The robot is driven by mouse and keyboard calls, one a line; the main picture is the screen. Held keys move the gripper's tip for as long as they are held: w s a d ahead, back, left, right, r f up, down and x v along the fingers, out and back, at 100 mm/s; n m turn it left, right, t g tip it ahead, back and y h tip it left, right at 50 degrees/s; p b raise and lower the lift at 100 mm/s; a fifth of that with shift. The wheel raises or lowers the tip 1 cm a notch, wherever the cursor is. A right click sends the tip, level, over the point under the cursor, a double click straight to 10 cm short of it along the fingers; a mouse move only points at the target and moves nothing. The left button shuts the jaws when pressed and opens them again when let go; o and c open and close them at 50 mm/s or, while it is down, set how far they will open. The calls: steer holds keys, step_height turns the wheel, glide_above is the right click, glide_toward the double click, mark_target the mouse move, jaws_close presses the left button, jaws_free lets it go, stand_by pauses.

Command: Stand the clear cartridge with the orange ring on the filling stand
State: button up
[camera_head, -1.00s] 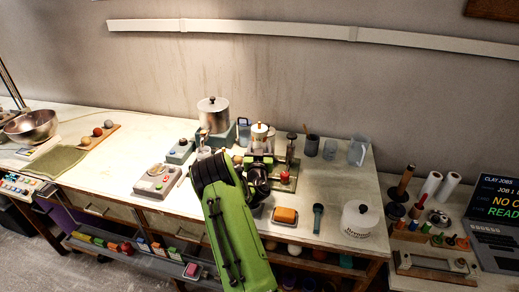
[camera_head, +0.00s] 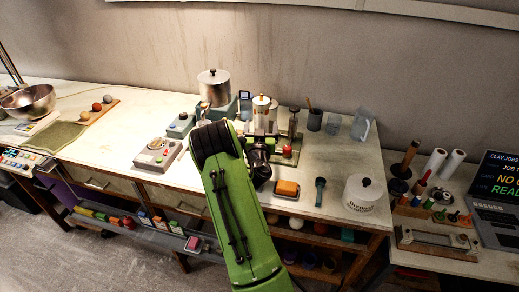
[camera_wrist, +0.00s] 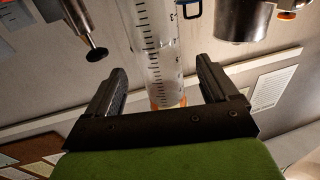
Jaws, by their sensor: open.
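In the wrist view the clear cartridge (camera_wrist: 157,48), with dark scale marks, runs from the top edge down between my two fingers. Its orange ring (camera_wrist: 168,102) shows just beyond my gripper's palm. My gripper (camera_wrist: 160,85) is open, with a finger on each side of the cartridge and a visible gap to the right finger. I cannot make out the filling stand for certain.
An orange block (camera_head: 287,188), a dark-handled tool (camera_head: 320,190) and a white lidded tub (camera_head: 361,193) lie at the front right.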

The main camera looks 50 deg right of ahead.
steer(key=b+v, duration=0.9)
steer(key=v, duration=0.2)
steer(key=shift+b, duration=0.3)
steer(key=shift+s+a+f, duration=0.1)
steer(key=shift+s+a, duration=0.05)
